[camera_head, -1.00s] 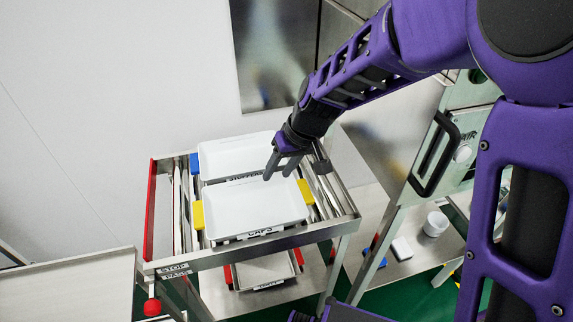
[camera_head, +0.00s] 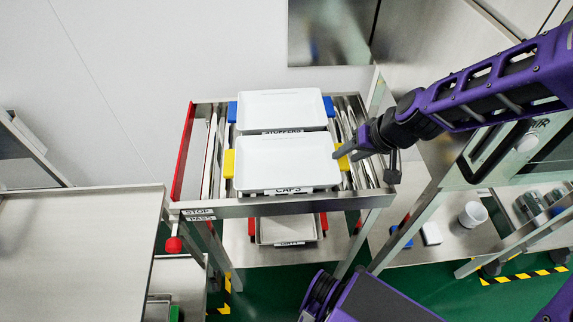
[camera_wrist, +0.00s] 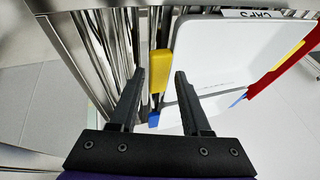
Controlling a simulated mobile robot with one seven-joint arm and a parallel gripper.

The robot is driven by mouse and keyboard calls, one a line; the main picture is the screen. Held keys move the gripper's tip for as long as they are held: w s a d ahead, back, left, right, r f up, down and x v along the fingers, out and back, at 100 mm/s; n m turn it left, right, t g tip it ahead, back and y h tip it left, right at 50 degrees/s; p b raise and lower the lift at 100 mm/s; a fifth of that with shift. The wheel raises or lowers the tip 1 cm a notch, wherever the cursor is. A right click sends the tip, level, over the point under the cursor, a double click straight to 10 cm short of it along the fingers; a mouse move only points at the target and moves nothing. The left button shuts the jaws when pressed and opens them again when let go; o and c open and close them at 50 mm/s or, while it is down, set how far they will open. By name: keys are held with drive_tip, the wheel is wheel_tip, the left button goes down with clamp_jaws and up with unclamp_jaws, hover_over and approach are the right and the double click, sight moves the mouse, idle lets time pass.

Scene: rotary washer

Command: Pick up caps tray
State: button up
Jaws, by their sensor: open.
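The caps tray (camera_head: 288,162) is a white rectangular tray labelled CAPS, with a yellow handle on each side. It sits on the metal rack in front of the stoppers tray (camera_head: 281,108), which has blue handles. My gripper (camera_head: 343,154) is at the caps tray's right yellow handle (camera_head: 342,157) in the head view. In the wrist view my gripper (camera_wrist: 161,74) is open, with the yellow handle (camera_wrist: 159,70) between or just beyond its fingertips. The caps tray (camera_wrist: 235,50) fills the upper right there. I cannot tell whether a finger touches the handle.
The rack frame (camera_head: 290,205) has a red bar (camera_head: 184,150) on its left and metal rails beside the trays. A tray with red handles (camera_head: 287,230) is on the lower shelf. A bare metal table (camera_head: 80,240) stands at left. A white jar (camera_head: 473,214) stands at right.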

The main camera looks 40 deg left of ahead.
sight(343, 158)
drive_tip(key=x, duration=0.4)
drive_tip(key=shift+b, duration=0.3)
clamp_jaws()
drive_tip(key=shift+r, duration=0.1)
